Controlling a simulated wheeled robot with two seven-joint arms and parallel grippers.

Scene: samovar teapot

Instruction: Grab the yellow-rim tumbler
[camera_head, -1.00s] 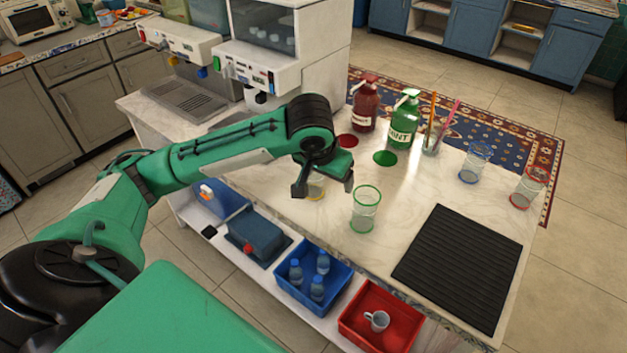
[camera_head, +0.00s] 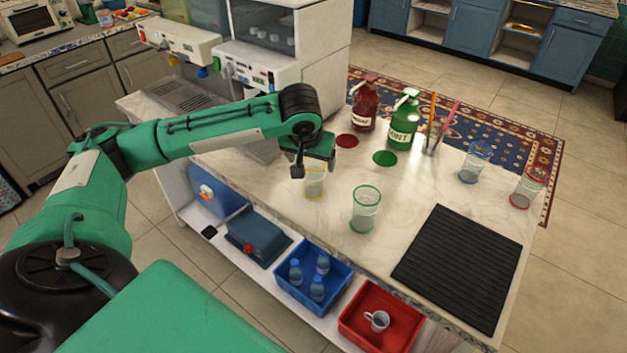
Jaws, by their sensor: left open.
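The yellow-rim tumbler (camera_head: 315,186) is clear glass and stands upright on the white marble counter, left of the green-rim tumbler (camera_head: 366,209). My left gripper (camera_head: 312,172) is open and empty, pointing down just above and behind the yellow-rim tumbler. One finger hangs at the tumbler's upper left and partly overlaps its rim in the picture. I cannot tell whether the finger touches the glass. My right gripper is not in view.
A blue-rim tumbler (camera_head: 474,162) and a red-rim tumbler (camera_head: 527,188) stand at the right. Red (camera_head: 364,106) and green (camera_head: 404,122) syrup bottles and a straw cup (camera_head: 432,143) stand at the back. A black ribbed mat (camera_head: 458,268) lies front right.

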